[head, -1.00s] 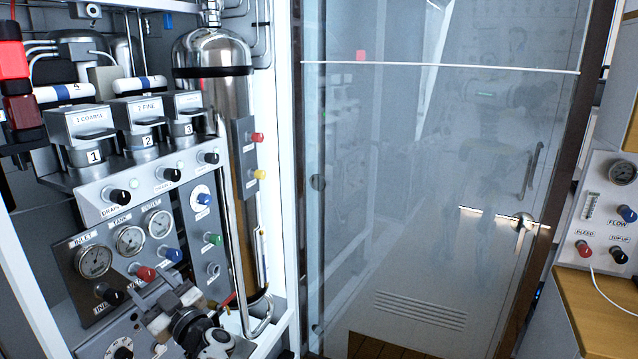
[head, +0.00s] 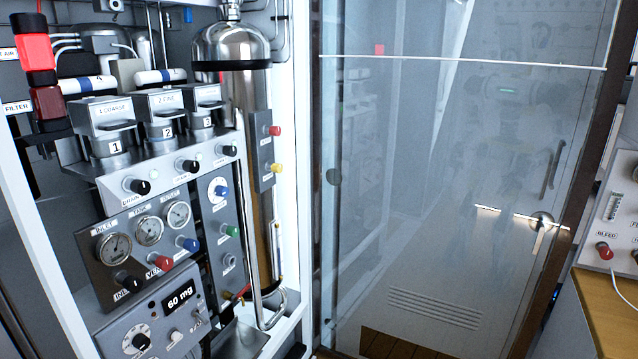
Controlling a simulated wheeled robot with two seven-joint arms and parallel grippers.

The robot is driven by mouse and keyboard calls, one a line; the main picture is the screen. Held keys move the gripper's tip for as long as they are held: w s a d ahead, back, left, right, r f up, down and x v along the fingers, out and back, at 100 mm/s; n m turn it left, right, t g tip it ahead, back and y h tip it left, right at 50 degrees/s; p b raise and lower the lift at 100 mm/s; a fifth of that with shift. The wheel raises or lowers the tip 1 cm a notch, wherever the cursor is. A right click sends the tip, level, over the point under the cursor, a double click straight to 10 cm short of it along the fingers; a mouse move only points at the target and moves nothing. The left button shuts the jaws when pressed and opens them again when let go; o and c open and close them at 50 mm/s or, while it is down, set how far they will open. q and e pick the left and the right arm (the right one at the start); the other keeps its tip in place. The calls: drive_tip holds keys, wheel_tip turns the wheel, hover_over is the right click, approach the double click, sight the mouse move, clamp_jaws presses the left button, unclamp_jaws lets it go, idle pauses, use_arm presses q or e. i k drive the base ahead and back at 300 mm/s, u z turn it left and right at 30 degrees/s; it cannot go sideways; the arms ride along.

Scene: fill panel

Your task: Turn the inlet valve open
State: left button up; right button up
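The inlet valve is most likely the black knob (head: 132,284) at the lower left of the gauge panel (head: 100,272), above a partly readable label starting "INL". It sits below the leftmost round gauge (head: 114,247). A red knob (head: 160,262) and a blue knob (head: 187,244) follow to its right on the same panel. How far the black knob is turned cannot be told. Neither of my grippers is in view.
Below is a panel with a "60 mg" display (head: 180,295) and a dial (head: 136,342). Above are numbered filter housings (head: 115,148) and a row of black knobs. A steel cylinder (head: 232,45) and a glass door (head: 440,200) stand to the right.

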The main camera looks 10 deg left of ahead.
sight(134, 284)
drive_tip(key=u, duration=1.35)
drive_tip(key=k, duration=0.25)
drive_tip(key=u, duration=0.3)
drive_tip(key=i, duration=0.8)
drive_tip(key=u, duration=0.05)
